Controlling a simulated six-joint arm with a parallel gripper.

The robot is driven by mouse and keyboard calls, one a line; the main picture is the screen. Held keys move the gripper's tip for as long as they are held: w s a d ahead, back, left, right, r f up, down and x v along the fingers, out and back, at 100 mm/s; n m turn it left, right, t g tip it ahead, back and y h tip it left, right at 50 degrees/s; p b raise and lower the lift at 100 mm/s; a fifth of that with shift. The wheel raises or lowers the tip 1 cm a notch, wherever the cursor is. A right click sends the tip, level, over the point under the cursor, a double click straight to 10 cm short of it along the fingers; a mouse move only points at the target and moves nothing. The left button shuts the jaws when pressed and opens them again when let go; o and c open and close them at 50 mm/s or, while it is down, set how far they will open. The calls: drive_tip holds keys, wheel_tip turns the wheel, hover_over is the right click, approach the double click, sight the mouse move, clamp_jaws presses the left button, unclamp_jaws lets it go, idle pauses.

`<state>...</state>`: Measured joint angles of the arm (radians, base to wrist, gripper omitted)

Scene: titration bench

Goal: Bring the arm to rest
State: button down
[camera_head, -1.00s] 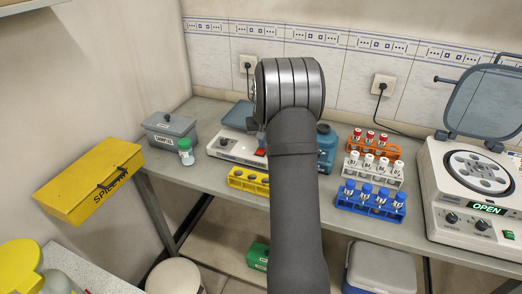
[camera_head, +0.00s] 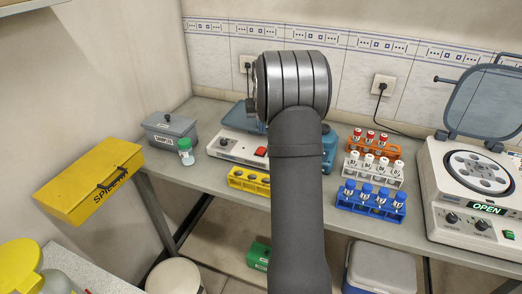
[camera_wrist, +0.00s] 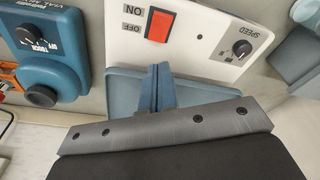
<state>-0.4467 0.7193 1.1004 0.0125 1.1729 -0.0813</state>
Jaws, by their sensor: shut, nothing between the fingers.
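My gripper (camera_wrist: 158,72) shows in the wrist view as two blue-grey fingers pressed together, with nothing between them. It is over the white device with a red ON/OFF switch (camera_wrist: 159,25), a SPEED knob and a blue-grey plate (camera_wrist: 118,76). In the head view my arm rises from the bottom edge to a large grey joint over the bench and hides the fingers. The white device (camera_head: 228,147) shows partly there, left of the arm.
Racks of blue-capped (camera_head: 370,207), white-capped (camera_head: 388,177) and red-capped tubes (camera_head: 385,150) stand right of the arm. An open-lid centrifuge (camera_head: 462,222) is far right. A grey lidded box (camera_head: 168,135), a green-capped jar (camera_head: 186,155) and a yellow rack (camera_head: 245,180) are left.

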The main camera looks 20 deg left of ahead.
wheel_tip(320, 180, down, 7)
idle(0.8)
drive_tip(key=shift+r, duration=0.1)
drive_tip(key=s+d+r+n, duration=0.1)
drive_tip(key=s+r+n, duration=0.1)
drive_tip(key=r+n, duration=0.2)
drive_tip(key=s+d+r+n+y, duration=0.1)
drive_tip(key=r+n, duration=0.4)
drive_tip(key=r, duration=0.5)
drive_tip(key=shift+s+d, duration=0.45)
drive_tip(key=shift+s, duration=0.2)
idle(0.5)
drive_tip(key=shift+r, duration=0.15)
drive_tip(key=c, duration=2.1)
unclamp_jaws()
